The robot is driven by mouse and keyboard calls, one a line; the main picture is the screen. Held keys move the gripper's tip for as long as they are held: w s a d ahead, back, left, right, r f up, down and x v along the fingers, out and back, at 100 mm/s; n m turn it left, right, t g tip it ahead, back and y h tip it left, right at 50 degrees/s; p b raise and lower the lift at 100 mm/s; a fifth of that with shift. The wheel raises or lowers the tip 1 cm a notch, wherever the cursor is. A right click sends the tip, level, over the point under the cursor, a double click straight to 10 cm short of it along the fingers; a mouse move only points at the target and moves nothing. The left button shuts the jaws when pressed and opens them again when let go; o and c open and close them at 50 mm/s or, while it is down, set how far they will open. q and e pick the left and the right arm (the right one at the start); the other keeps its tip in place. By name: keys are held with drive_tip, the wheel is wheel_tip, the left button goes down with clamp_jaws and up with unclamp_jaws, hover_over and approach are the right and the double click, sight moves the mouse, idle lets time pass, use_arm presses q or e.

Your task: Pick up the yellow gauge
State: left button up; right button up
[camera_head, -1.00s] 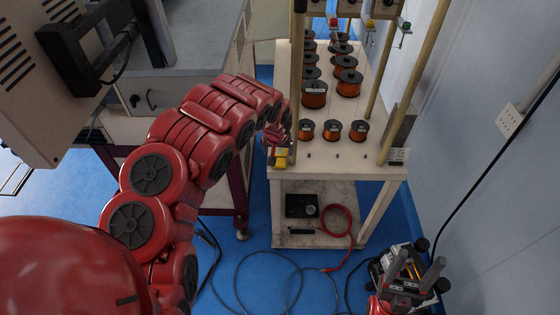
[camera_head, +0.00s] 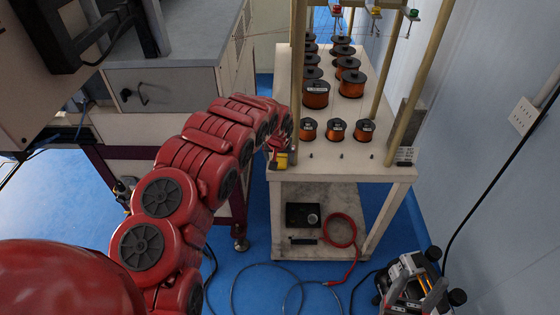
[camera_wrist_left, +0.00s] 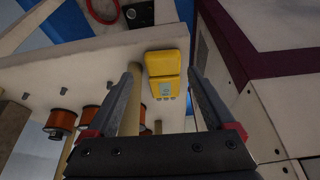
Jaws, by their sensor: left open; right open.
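The yellow gauge (camera_head: 281,160) is at the front left corner of the white rack's table top. In the left wrist view the gauge (camera_wrist_left: 166,66) is a yellow block with a small grey display, lying between the tips of the two fingers. My left gripper (camera_head: 279,146) is open at the gauge, partly hidden by its own arm in the head view. In the wrist view its fingers (camera_wrist_left: 163,70) stand on both sides of the gauge with gaps showing. My right gripper (camera_head: 414,284) is open and empty at the lower right, away from the rack.
The white rack (camera_head: 330,171) carries several copper wire spools (camera_head: 316,94) behind the gauge, between upright posts (camera_head: 297,70). A black box (camera_head: 303,215) and a red cable (camera_head: 342,230) are on its lower shelf. A grey cabinet (camera_head: 160,88) stands left. Cables lie on the blue floor.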

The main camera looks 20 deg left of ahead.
sight(279, 165)
use_arm(q)
drive_tip(key=shift+p+x, duration=0.7)
drive_tip(key=shift+x, duration=1.15)
drive_tip(key=shift+w+a+f, duration=0.1)
drive_tip(key=shift+w+f, duration=0.05)
drive_tip(key=shift+f, duration=0.35)
drive_tip(key=shift+w+a+f, duration=0.1)
drive_tip(key=shift+a+f, duration=0.1)
drive_tip(key=shift+f, duration=0.2)
clamp_jaws()
